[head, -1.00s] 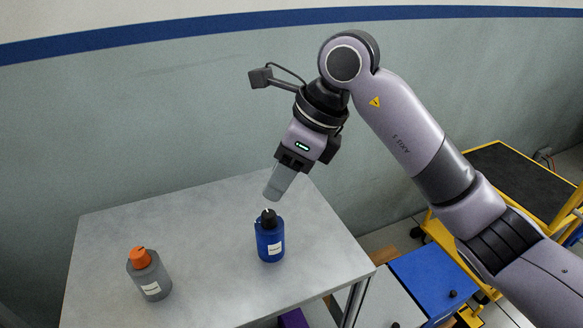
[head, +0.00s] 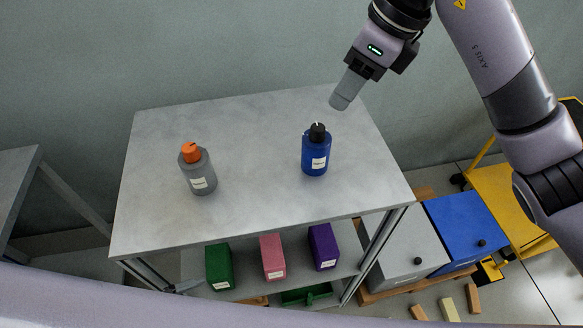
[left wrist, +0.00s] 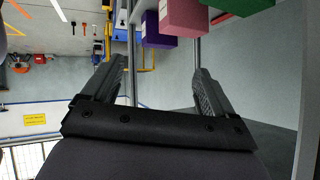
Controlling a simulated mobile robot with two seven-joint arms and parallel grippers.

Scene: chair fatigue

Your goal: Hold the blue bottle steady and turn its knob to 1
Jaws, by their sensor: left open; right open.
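The blue bottle (head: 316,158) stands upright on the right half of the grey table (head: 150,222). Its black knob (head: 318,132) is on top with a small white mark; the mark's setting is too small to read. A white label faces the front. My right gripper (head: 340,102) is above and slightly right of the knob, pointing down, apart from it and holding nothing. My left gripper shows in the left wrist view (left wrist: 158,75) with its two fingers wide apart and nothing between them. In the head view only a pale arm link of mine crosses the bottom edge.
A grey bottle with an orange knob (head: 197,172) stands on the table's left half. Green (head: 219,266), pink (head: 272,260) and purple (head: 322,246) boxes sit on the shelf below. Grey (head: 405,250) and blue (head: 465,228) cabinets stand right of the table.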

